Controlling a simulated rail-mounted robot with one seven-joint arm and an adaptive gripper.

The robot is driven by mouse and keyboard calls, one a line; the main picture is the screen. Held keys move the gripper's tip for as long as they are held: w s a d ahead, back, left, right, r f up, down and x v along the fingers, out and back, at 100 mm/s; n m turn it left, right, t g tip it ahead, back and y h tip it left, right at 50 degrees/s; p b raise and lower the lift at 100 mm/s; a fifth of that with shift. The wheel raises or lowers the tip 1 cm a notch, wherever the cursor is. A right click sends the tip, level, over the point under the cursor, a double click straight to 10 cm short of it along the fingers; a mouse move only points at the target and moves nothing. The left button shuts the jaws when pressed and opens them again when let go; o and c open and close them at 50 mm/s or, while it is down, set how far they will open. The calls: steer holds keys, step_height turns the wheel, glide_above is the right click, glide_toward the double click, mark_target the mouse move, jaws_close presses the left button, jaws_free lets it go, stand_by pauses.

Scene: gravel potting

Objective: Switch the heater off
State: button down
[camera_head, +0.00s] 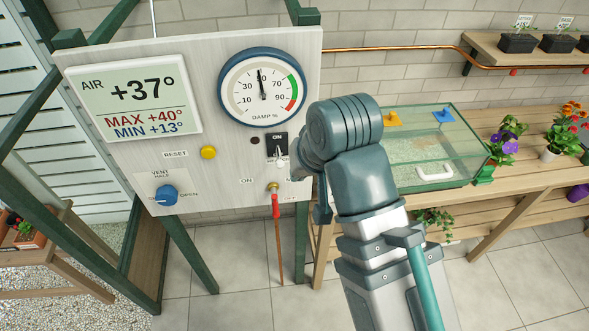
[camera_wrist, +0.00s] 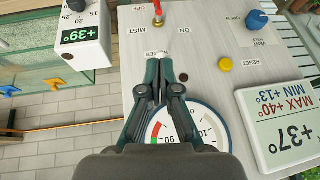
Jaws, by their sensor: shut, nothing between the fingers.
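The heater switch (camera_head: 277,143) is a black plate marked ON with a pale lever, on the pale control panel (camera_head: 225,160) below the damp dial. Its lever appears low on the plate, but its exact position is too small to tell. In the wrist view, which is upside down, my gripper (camera_wrist: 159,78) is shut and empty, pointing at the panel close to the heater label (camera_wrist: 158,55). In the head view my arm hides most of the gripper.
The damp dial (camera_head: 262,88), air display (camera_head: 129,95), yellow reset button (camera_head: 208,153), blue vent knob (camera_head: 166,195) and red-handled mist valve (camera_head: 275,205) are close by. A box reading +39° (camera_wrist: 84,35) projects beside the panel. A glass case (camera_head: 420,150) stands on the bench.

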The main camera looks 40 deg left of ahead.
steer(key=shift+s+d+r, duration=0.3)
steer(key=shift+d+r, duration=0.05)
steer(key=shift+d, duration=0.05)
stand_by(0.4)
